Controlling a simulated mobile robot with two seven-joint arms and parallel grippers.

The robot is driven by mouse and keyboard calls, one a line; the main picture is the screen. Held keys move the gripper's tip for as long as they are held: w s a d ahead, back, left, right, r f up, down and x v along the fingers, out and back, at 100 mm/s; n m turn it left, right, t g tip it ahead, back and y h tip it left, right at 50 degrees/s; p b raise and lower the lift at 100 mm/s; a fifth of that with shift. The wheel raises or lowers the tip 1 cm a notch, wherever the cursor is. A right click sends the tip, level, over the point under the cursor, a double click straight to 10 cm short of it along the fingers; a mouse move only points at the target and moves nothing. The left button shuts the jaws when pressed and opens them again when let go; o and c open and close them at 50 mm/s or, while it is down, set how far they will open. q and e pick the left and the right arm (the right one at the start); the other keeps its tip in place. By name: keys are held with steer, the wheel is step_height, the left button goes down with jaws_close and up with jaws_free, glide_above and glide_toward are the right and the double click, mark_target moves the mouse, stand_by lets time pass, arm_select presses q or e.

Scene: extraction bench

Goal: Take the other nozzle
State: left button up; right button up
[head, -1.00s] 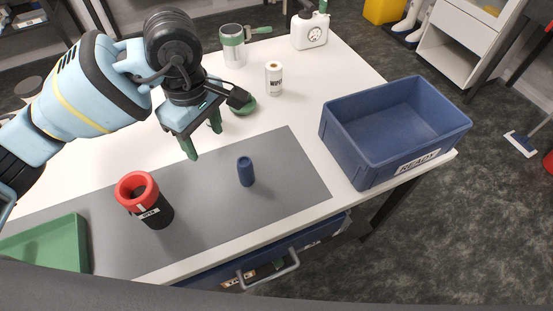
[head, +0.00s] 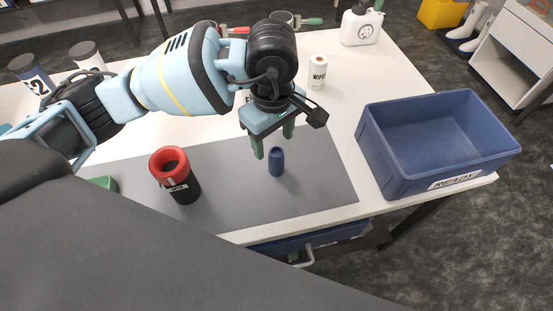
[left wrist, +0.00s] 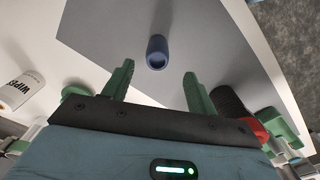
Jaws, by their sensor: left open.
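A small dark blue nozzle (head: 276,162) stands upright on the grey mat (head: 320,190). It also shows in the left wrist view (left wrist: 157,52), beyond and between the fingertips. My left gripper (head: 274,145) is open and empty, just behind and above the nozzle in the head view. Its green fingers show in the left wrist view (left wrist: 157,78), apart from the nozzle. A black cylinder with a red collar (head: 175,175) and a white label stands on the mat to the left. My right gripper is not in view.
A blue bin labelled READY (head: 378,160) stands at the table's right end. A white wipes roll (head: 318,73) and a white jug (head: 361,27) stand at the back. A drawer handle (head: 306,256) sticks out below the front edge.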

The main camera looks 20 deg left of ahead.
mark_target(276, 151)
arm_select(q)
steer(key=f, duration=0.4)
steer(key=shift+w+d+f, duration=0.15)
steer(key=shift+d+f, duration=0.05)
steer(key=shift+f, duration=0.2)
steer(key=shift+c, duration=0.5)
steer(key=c, duration=1)
